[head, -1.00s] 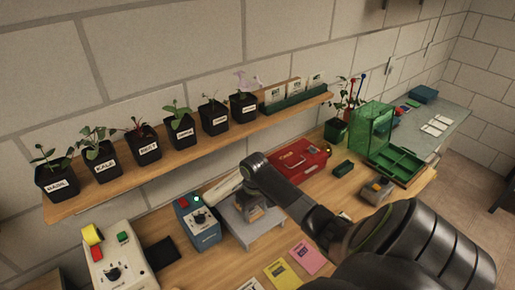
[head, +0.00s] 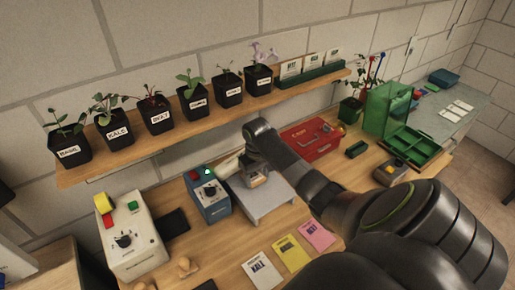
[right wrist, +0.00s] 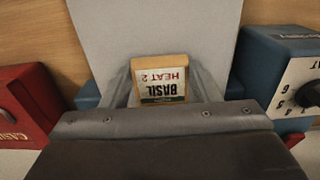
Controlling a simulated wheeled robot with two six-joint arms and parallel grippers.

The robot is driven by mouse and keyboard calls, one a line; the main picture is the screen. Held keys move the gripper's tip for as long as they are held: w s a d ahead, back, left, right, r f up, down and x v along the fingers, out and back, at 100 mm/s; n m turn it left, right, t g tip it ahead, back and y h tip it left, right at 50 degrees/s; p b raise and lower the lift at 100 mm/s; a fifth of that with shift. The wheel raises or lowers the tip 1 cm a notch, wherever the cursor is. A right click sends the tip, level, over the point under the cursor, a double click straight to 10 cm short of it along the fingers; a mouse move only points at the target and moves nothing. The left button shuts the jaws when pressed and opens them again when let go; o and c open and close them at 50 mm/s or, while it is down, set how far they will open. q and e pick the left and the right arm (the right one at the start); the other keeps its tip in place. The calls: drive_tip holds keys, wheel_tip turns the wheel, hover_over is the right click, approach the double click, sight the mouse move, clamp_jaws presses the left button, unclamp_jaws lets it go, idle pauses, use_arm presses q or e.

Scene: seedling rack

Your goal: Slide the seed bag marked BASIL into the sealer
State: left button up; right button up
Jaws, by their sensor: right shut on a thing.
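The BASIL seed bag (right wrist: 160,82) is tan-edged with a pale label reading "BASIL HEAT 2", upside down in the right wrist view. My right gripper (right wrist: 160,95) is shut on it; the gripper body hides the bag's near end. In the head view, my right gripper (head: 256,178) is over the grey platform (head: 265,205), and the bag is mostly hidden. The blue sealer (head: 208,194), with a dial, red button and green light, stands left of the platform. A pale bar (head: 229,166) lies behind the platform. I cannot tell whether the bag touches the sealer. My left gripper is out of view.
A cream machine (head: 132,235) and a dark pad (head: 173,221) stand left. White (head: 262,271), yellow (head: 291,253) and pink (head: 317,235) packets lie in front. A red box (head: 311,138) is behind right. A shelf (head: 180,142) with several potted seedlings runs above.

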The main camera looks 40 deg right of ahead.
drive_tip(key=o, duration=1.1)
drive_tip(key=shift+c, duration=0.2)
drive_tip(key=shift+r, duration=0.15)
wheel_tip(320, 180, up, 8)
drive_tip(key=shift+f+b, duration=0.15)
drive_tip(key=shift+b, duration=0.7)
drive_tip(key=shift+r+p, duration=1.25)
drive_tip(key=shift+r, duration=0.8)
drive_tip(key=shift+f, duration=0.1)
